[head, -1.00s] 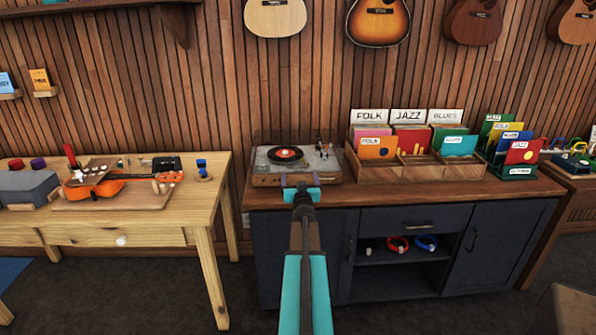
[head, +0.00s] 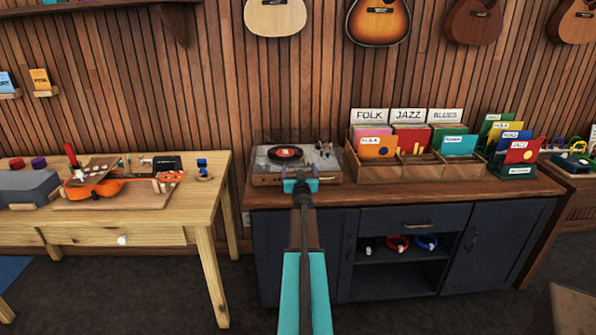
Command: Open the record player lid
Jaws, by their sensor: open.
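The record player (head: 266,179) stands on the left end of the dark cabinet's wooden top. It has a wooden base, and a black record with a red-orange label (head: 286,154) shows on its deck. A see-through lid (head: 262,157) appears to lie over the deck, but its edges are faint. My gripper (head: 301,181), with teal fingers, is open and empty at the middle of the player's front edge. It covers a small part of the base front. Whether the fingers touch the lid or base cannot be told.
A wooden record crate (head: 422,173) with FOLK, JAZZ and BLUES cards stands close on the player's right. The cabinet top (head: 380,190) is bare in front. A wooden workbench (head: 130,220) with an orange ukulele (head: 105,188) is on the left. Guitars hang above.

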